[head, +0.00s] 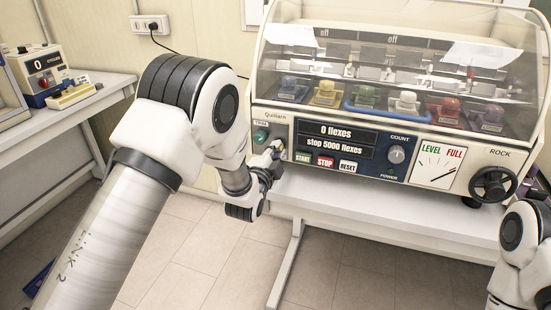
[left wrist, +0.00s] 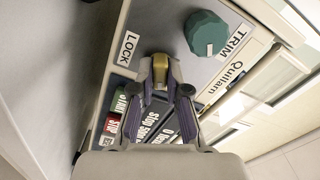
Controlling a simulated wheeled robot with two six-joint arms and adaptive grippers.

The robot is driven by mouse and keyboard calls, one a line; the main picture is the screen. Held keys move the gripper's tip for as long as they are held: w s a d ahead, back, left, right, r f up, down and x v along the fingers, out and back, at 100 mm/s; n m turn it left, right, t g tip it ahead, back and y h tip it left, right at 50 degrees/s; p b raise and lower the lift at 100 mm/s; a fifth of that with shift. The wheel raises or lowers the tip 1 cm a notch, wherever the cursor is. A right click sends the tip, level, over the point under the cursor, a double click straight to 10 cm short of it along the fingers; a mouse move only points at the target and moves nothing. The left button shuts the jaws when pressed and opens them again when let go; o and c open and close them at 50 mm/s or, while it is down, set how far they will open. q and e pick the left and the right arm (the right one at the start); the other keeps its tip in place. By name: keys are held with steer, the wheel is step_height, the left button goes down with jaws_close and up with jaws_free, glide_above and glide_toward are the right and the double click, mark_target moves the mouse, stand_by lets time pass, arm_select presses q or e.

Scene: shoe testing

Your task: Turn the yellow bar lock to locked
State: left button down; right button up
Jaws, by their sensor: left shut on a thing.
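The yellow bar lock (left wrist: 160,66) is on the left end of the front panel of the flex machine (head: 350,140). A label reading LOCK (left wrist: 127,48) is beside it in the left wrist view. My left gripper (left wrist: 161,76) is shut on the yellow bar lock, with one finger on each side. In the head view the left gripper (head: 276,150) is at the panel's left end, mostly hidden by its own wrist. The fingers cover part of the lock, and I cannot tell how far it is turned. My right gripper is not in view; only part of that arm shows.
A green TRIM knob (left wrist: 206,33) is close beside the lock. The START (head: 302,156), STOP and RESET buttons are just right of the gripper in the head view. A black handwheel (head: 493,183) is at the far right. The floor in front is clear.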

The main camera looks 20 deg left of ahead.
arm_select(q)
steer(key=shift+r+m+b, duration=0.1)
steer(key=shift+m+b, duration=1.25)
steer(key=shift+m, duration=0.95)
steer(key=c, duration=1.2)
jaws_free()
steer(key=shift+o, duration=0.2)
steer(key=shift+w+d, duration=0.1)
steer(key=shift+d, duration=0.05)
steer(key=s, duration=1.2)
steer(key=shift+a, duration=0.25)
